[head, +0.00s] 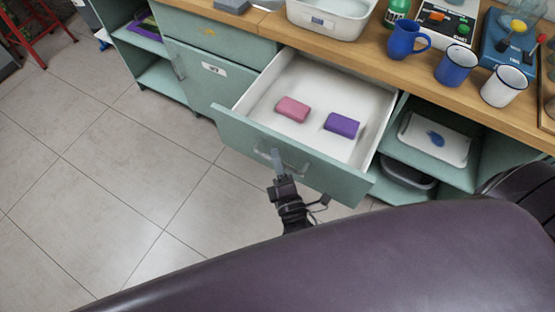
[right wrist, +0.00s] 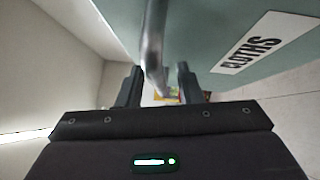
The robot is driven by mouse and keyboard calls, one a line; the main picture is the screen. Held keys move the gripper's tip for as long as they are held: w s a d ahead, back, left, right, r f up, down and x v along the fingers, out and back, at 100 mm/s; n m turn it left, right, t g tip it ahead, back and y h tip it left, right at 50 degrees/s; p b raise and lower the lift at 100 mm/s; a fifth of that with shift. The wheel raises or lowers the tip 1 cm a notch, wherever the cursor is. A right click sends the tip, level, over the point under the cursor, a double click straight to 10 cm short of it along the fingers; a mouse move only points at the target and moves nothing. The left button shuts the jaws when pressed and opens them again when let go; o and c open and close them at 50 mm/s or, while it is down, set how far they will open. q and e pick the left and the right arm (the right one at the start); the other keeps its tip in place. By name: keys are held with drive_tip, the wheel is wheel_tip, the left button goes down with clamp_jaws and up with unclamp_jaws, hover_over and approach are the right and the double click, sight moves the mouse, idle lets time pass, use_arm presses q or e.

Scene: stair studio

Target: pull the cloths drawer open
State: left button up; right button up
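The cloths drawer (head: 240,133) is pulled well out of the teal counter in the head view. A pink folded cloth (head: 293,109) and a purple one (head: 342,125) lie inside it. Its front shows in the right wrist view with a label reading CLOTHS (right wrist: 262,43). The metal bar handle (right wrist: 153,45) runs between the fingers of my right gripper (right wrist: 158,85). The fingers are apart, with a visible gap beside the bar. In the head view my right gripper (head: 278,162) is at the handle. My left gripper is not in view.
A wooden countertop (head: 400,75) holds a white basin (head: 330,18), a blue jug (head: 407,40) and mugs (head: 456,66). An open shelf with a white tray (head: 410,150) is right of the drawer. Tiled floor (head: 120,190) lies clear at left. A red stool (head: 35,30) stands far left.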

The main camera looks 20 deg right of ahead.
drive_tip(key=shift+s, duration=0.1)
drive_tip(key=s+f+b, duration=0.1)
drive_tip(key=s, duration=0.6)
drive_tip(key=shift+s+a, duration=0.25)
drive_tip(key=shift+s, duration=0.05)
idle(0.3)
drive_tip(key=s+d+f+m+g, duration=0.1)
drive_tip(key=d+f+m+g, duration=0.15)
drive_tip(key=f, duration=0.55)
drive_tip(key=s+d+f+m+g+y, duration=0.1)
drive_tip(key=f+m+g, duration=0.15)
drive_tip(key=f, duration=0.65)
drive_tip(key=s+d+f+m+g, duration=0.2)
drive_tip(key=f+g, duration=0.2)
drive_tip(key=f, duration=0.4)
drive_tip(key=s+d+f+m+g, duration=0.2)
drive_tip(key=s+f+m+g, duration=0.2)
drive_tip(key=s+f, duration=0.3)
drive_tip(key=s+d+f+m+g, duration=0.2)
drive_tip(key=s+f+m+g, duration=0.3)
drive_tip(key=s+f, duration=0.3)
drive_tip(key=s, duration=0.4)
drive_tip(key=shift+d+f+g, duration=0.15)
drive_tip(key=shift+d+g, duration=0.15)
